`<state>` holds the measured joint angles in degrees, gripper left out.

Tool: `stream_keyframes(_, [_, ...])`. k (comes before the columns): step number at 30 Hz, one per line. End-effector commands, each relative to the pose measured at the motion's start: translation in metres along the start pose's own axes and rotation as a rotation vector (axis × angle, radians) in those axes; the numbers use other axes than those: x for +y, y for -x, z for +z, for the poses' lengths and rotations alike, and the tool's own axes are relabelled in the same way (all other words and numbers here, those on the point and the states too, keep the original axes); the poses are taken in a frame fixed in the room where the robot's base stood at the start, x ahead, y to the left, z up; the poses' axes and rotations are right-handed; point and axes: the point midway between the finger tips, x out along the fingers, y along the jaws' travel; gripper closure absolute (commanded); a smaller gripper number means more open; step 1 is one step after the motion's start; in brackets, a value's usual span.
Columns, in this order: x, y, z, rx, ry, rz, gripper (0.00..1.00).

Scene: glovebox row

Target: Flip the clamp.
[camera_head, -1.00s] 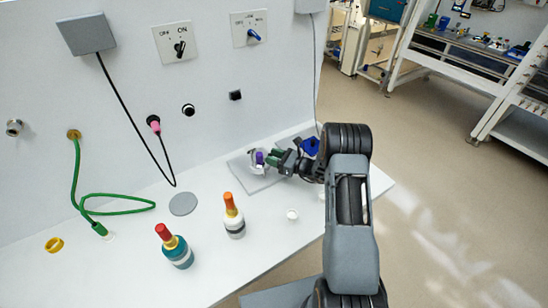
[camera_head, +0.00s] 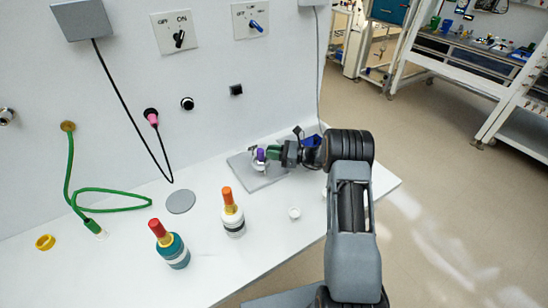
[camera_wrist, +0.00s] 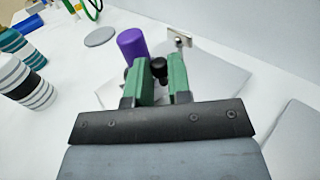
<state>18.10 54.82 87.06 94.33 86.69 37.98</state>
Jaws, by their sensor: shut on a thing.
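The clamp shows a purple cylindrical part (camera_head: 260,154) and stands on a grey plate (camera_head: 245,174) near the wall. In the wrist view its purple part (camera_wrist: 132,44) is just left of my fingers, with a small metal bracket (camera_wrist: 180,38) behind. My gripper (camera_head: 274,152) reaches in from the right at the clamp. In the wrist view my gripper (camera_wrist: 163,75) has its green fingers closed around a dark piece of the clamp (camera_wrist: 158,68). The fingers hide much of that piece, and I cannot tell its full shape.
An orange-capped bottle (camera_head: 232,216) and a red-capped bottle (camera_head: 171,248) stand in front on the white bench. A small white cup (camera_head: 294,213), a grey disc (camera_head: 180,201) and a yellow ring (camera_head: 45,242) lie clear of the clamp.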

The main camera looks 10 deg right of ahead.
Motion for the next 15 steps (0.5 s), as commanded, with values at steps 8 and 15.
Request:
stream_keyframes(8, [0.0002,-0.0007,0.0009,0.001,0.0,0.0,0.78])
stream_keyframes(15, [0.0,-0.0001,0.0006,0.001,0.0,-0.001,0.56])
